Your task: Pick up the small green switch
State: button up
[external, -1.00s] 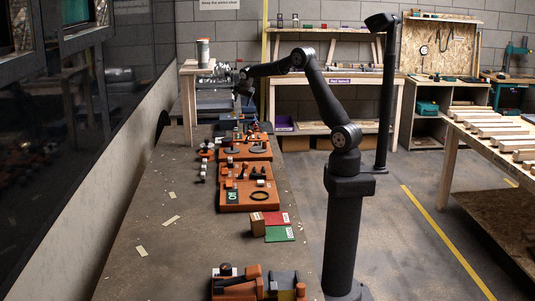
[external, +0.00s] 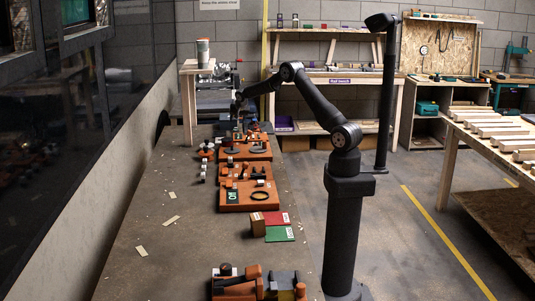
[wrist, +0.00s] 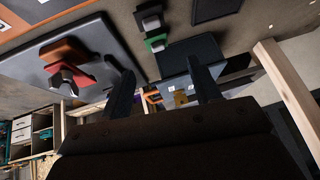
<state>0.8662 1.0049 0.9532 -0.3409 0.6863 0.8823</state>
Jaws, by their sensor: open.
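A small green switch (wrist: 156,43) with a dark and grey body shows in the upper middle of the wrist view, just beyond the fingertips. My gripper (wrist: 160,66) is open, with its two dark fingers apart and nothing held between them. The switch lies roughly in line with the gap, and the fingers do not appear to touch it. In the external view, my gripper (external: 238,108) is small and dark above the far end of the bench; I cannot clearly pick out the switch there.
A red and orange part (wrist: 70,70) stands on a grey plate at left in the wrist view. In the external view, orange boards (external: 247,196) with fittings line the bench. Red (external: 277,218) and green (external: 280,234) blocks lie nearer. The bench's left side is mostly clear.

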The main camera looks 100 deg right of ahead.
jog(key=shift+x, duration=3.25)
jog(key=shift+s+a+f, duration=0.1)
jog(key=shift+s, duration=0.05)
jog(key=c, duration=1.1)
